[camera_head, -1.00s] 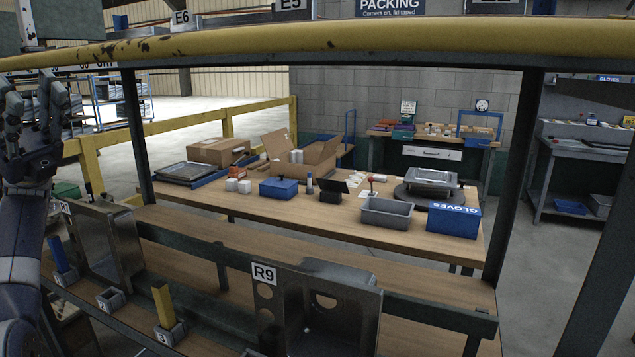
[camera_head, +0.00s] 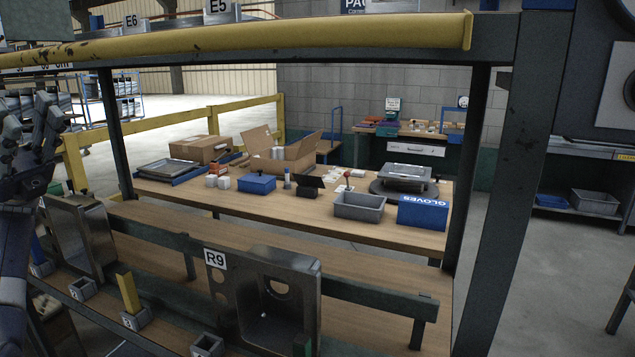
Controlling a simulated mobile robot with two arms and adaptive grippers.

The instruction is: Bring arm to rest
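My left gripper (camera_head: 30,135) is raised at the left edge of the head view, in front of the yellow-topped rack (camera_head: 250,38). Its fingers point up and nothing shows between them; they seem spread apart. My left arm (camera_head: 14,265) runs down along the left edge, upright. My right gripper and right arm are not in view.
A yellow block (camera_head: 128,292) stands in a small holder. Behind is a wooden table (camera_head: 300,208) with a grey bin (camera_head: 360,206) and a blue gloves box (camera_head: 423,212).

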